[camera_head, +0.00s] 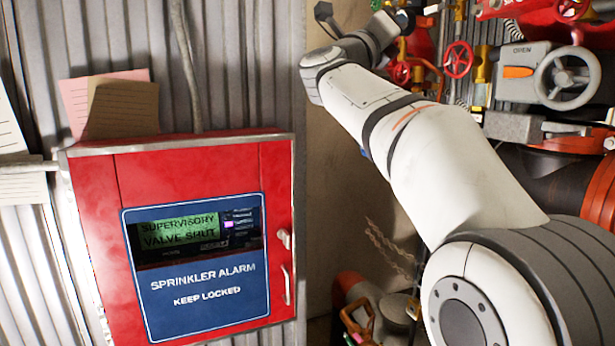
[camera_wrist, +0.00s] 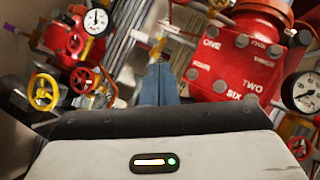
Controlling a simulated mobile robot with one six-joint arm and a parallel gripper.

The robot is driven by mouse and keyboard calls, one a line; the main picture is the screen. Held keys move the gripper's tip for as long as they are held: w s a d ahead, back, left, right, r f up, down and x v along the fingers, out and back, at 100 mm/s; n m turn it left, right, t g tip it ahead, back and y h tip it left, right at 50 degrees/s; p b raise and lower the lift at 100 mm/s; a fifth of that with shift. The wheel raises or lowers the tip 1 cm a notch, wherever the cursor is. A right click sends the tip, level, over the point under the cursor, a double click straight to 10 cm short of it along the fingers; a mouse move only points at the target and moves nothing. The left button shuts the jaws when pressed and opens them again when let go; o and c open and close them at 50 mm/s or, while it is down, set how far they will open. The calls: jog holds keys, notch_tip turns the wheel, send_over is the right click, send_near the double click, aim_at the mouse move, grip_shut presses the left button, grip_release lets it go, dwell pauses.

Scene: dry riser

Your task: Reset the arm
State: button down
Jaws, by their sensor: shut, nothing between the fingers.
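My arm reaches from the lower right up to the top middle of the head view, its far end near the red and yellow valves. My gripper (camera_wrist: 160,78) shows in the wrist view as narrow blue-grey fingers beyond the dark edge of my wrist. The fingers are together with nothing seen between them. Behind them are pipes and a red valve body (camera_wrist: 236,62) marked with numbers. I cannot tell how far the fingertips are from these parts.
A red sprinkler alarm cabinet (camera_head: 186,235) reads "SUPERVISORY VALVE SHUT". A grey handwheel (camera_head: 567,79) beside an "OPEN" indicator and a red handwheel (camera_head: 458,60) are at right. Gauges (camera_wrist: 96,21) and a yellow handwheel (camera_wrist: 43,92) crowd the wrist view.

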jog(key=w+a+f+n+t+y, duration=0.1)
jog(key=a+f+n+t+y, duration=0.2)
jog(key=f+n+y, duration=0.5)
jog(key=w+a+f+n+t+y, duration=0.1)
jog(key=a+n+t+y, duration=0.15)
jog(key=n+y, duration=0.6)
jog(key=s+a+f+n+g+y, duration=0.1)
jog(key=s+f+n+g, duration=0.15)
jog(key=f+n, duration=0.55)
jog(key=s+a+f+n+g+y, duration=0.1)
jog(key=s+f+n+g+y, duration=0.3)
jog(key=f, duration=0.6)
jog(key=s+d+f+n+g+h, duration=0.2)
jog(key=s+f+n+g, duration=0.3)
jog(key=s+f, duration=0.7)
jog(key=s+d+f+n+g+h+p, duration=0.1)
jog(key=s+d+f+n+g, duration=0.3)
jog(key=s+f, duration=0.9)
notch_tip(320, 180, down, 4)
jog(key=n+g+h, duration=0.1)
jog(key=g, duration=0.2)
jog(key=shift+s+d, duration=0.2)
jog(key=shift+d, duration=0.1)
jog(key=c, duration=2.2)
grip_release()
jog(key=shift+f, duration=0.1)
